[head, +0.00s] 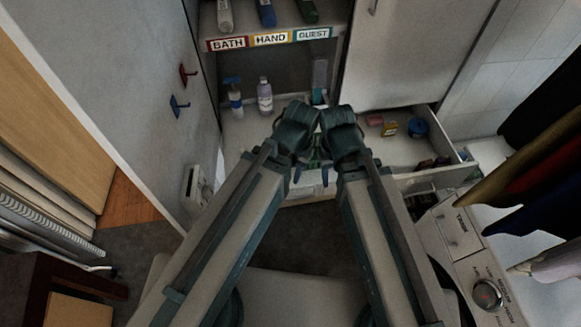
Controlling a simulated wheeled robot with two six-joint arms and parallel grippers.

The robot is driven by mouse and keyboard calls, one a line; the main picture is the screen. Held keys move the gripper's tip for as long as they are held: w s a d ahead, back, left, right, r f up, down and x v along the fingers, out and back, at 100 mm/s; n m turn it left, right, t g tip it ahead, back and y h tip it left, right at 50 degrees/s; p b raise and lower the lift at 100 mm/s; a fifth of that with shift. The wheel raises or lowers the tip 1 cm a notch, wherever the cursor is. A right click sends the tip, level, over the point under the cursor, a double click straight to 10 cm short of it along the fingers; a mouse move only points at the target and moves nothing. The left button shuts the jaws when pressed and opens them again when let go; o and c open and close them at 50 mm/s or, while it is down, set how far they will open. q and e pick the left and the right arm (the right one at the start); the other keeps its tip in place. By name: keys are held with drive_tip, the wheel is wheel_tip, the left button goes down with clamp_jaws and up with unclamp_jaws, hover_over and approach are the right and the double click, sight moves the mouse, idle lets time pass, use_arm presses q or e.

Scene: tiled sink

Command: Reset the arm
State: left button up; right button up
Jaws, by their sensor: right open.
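My two arms reach forward from the bottom of the head view, and their dark teal wrists come close together in the middle. My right gripper (325,174) is open, just below its wrist, with only a small part showing. I see nothing held in it. My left gripper (297,173) is mostly hidden under its own wrist, so its jaws cannot be made out. Both are in front of the cabinet's lower part.
A shelf edge (270,40) reads BATH, HAND and GUEST. An open drawer (395,150) holds small items. A washing machine (470,255) and hanging cloths (545,170) are right. Dark floor (315,235) lies between my arms.

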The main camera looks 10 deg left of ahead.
drive_tip(key=shift+w, duration=0.1)
wheel_tip(320, 180, down, 3)
drive_tip(key=b, duration=0.3)
idle(1.2)
